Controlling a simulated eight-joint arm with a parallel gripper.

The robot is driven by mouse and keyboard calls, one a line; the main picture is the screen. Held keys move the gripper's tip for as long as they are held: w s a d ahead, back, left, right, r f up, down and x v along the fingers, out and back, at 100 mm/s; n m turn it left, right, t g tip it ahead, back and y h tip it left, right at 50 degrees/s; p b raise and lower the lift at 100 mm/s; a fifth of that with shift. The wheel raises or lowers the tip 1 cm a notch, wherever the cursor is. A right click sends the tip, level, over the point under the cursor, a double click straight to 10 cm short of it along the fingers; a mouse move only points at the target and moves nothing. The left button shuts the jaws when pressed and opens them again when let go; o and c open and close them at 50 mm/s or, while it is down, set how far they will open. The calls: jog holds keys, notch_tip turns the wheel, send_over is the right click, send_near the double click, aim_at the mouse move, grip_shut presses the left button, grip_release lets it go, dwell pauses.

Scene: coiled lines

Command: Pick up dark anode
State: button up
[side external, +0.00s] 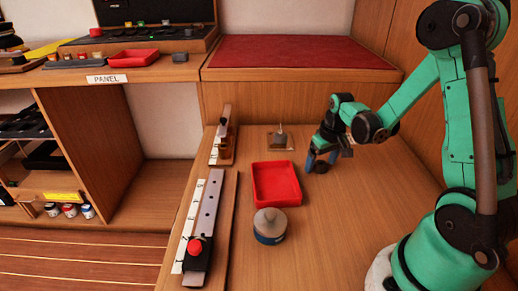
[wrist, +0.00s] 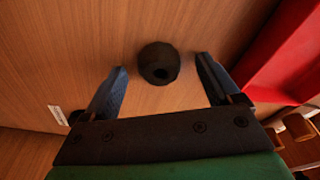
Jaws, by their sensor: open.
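The dark anode (wrist: 159,63) is a dark, rounded lump with a small hole, lying on the wooden table top in the wrist view. My gripper (wrist: 161,68) is open, with one blue finger on each side of the anode. Clear gaps show between the anode and both fingers, and nothing is held. In the side view my gripper (side external: 320,164) points down low over the table, right of the red tray (side external: 277,184). There I cannot clearly tell the anode from the dark gripper parts.
A grey-lidded round pot (side external: 270,225) stands in front of the tray. A metal plate with an upright post (side external: 280,139) is behind it. A long rail with a red knob (side external: 203,225) lies along the left edge. The table's front right is clear.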

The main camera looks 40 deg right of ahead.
jog(key=shift+c, duration=0.2)
grip_shut()
jog(key=shift+r, duration=0.15)
